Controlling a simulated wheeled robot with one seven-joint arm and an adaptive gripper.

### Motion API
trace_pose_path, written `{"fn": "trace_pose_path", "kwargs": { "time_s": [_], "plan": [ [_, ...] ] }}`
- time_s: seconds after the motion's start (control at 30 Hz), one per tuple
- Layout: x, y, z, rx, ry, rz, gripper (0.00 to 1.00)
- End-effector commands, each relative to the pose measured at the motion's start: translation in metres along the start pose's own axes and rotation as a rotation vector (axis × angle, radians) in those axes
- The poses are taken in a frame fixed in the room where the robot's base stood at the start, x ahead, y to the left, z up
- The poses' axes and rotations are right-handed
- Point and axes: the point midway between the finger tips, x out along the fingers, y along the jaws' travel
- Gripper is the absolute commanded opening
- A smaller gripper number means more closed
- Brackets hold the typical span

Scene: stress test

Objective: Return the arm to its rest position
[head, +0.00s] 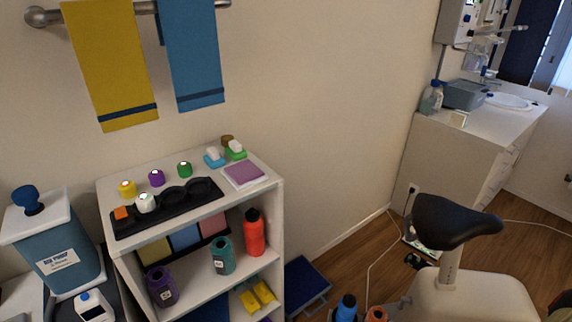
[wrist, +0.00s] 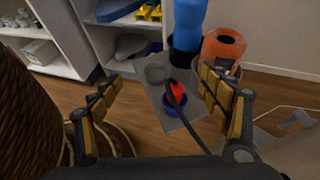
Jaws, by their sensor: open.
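My gripper (wrist: 160,85) shows in the wrist view, with its two jointed, yellow-padded fingers spread wide apart at left and right. It is open and nothing is held between the fingers. Below it, beyond the fingertips, are a grey tray (wrist: 160,98) and a round blue and red item (wrist: 176,97). A thin dark strip crosses in front of them. My gripper and arm cannot be made out in the head view.
A white shelf unit (head: 278,220) with bottles stands against the wall. A blue bottle (head: 347,304) and an orange one (head: 376,314) stand low in front. A black saddle seat (head: 452,222) is at right. A wicker basket (wrist: 30,115) is close at left. Bare floor (wrist: 262,92) shows at right.

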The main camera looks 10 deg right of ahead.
Motion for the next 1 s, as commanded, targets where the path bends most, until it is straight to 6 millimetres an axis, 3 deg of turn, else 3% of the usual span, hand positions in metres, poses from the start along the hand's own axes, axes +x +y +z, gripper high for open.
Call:
{"fn": "trace_pose_path", "kwargs": {
  "time_s": [0.37, 0.7, 1.0],
  "plan": [
    [-0.041, 0.04, 0.093, -0.413, 0.218, 0.401, 0.77],
    [-0.072, 0.061, 0.206, -0.952, 0.47, 0.763, 0.77],
    [-0.084, 0.081, 0.308, -1.455, 0.662, 0.958, 0.77]
  ]
}}
